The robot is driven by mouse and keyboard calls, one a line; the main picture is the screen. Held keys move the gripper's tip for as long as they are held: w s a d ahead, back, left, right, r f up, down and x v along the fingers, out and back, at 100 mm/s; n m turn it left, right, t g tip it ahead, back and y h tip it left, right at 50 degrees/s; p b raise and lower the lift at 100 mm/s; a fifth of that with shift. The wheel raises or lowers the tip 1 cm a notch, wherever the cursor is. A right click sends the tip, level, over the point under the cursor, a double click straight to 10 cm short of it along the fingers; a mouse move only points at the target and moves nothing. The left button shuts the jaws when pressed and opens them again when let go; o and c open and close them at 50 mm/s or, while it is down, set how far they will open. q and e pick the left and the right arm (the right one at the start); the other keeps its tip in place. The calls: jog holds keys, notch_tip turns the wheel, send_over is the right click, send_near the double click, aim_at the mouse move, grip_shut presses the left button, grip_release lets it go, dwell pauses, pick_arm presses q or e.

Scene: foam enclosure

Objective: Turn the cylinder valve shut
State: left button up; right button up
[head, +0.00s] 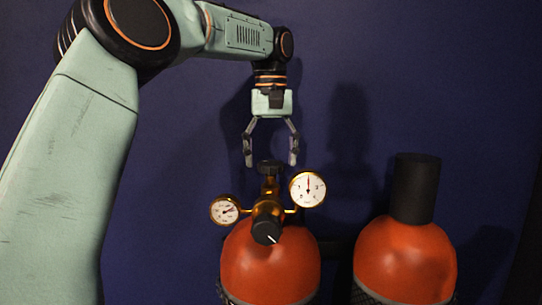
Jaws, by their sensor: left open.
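The cylinder valve's dark handwheel (270,167) sits on top of a brass valve and regulator (268,207) on the left orange cylinder (268,262). My left gripper (271,163) points straight down over the handwheel. Its two fingers are spread open, with the tips at about the height of the handwheel's top, one on each side in the picture. No contact shows, and I cannot tell the depth between them. My right gripper is not in view.
Two round gauges, a small left one (224,210) and a larger right one (307,189), flank the valve. A black knob (266,231) faces forward. A second orange cylinder (404,258) with a black cap (416,188) stands at right. A dark blue wall (455,80) is behind.

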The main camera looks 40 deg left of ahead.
pick_arm(q)
jog(key=shift+s, duration=0.25)
jog(key=shift+w+a+f, duration=0.15)
jog(key=shift+w, duration=0.25)
jog(key=c, duration=0.4)
jog(key=shift+s, duration=0.2)
jog(key=c, duration=0.5)
jog(key=shift+w, duration=0.1)
jog(key=shift+c, duration=1.2)
jog(key=shift+m, duration=0.3)
jog(key=m, duration=0.4)
jog(key=shift+m, duration=0.4)
jog(key=m, duration=0.5)
jog(key=shift+m, duration=0.3)
